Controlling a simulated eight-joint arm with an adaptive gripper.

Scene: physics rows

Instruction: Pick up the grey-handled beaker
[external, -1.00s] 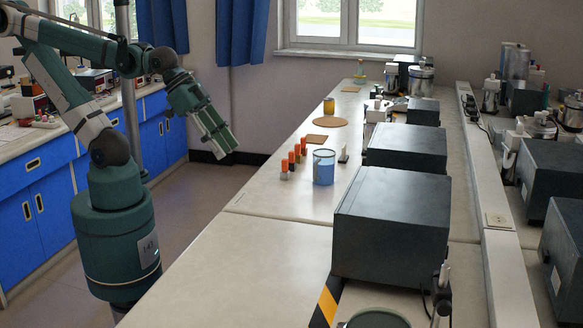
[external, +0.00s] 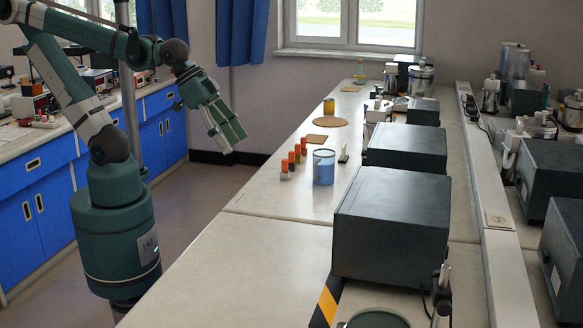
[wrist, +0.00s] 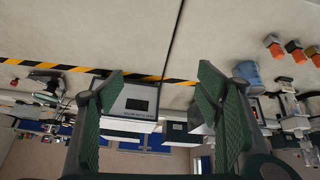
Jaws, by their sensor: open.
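A clear beaker with blue contents (external: 323,170) stands upright on the long pale bench, near the bench's left side. No grey handle can be made out on it at this size. It also shows in the wrist view as a blue-grey shape (wrist: 244,71) beyond the right finger, partly covered by that finger. My gripper (external: 232,141) is open and empty, in the air left of the bench and well apart from the beaker. In the wrist view the two green fingers (wrist: 160,72) are spread with nothing between them.
Several orange-topped small blocks (external: 292,161) stand just left of the beaker. A small white upright item (external: 344,153) is at its right. Large dark boxes (external: 392,225) line the bench's right side. An amber container (external: 329,106) stands farther back. The near left bench top is clear.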

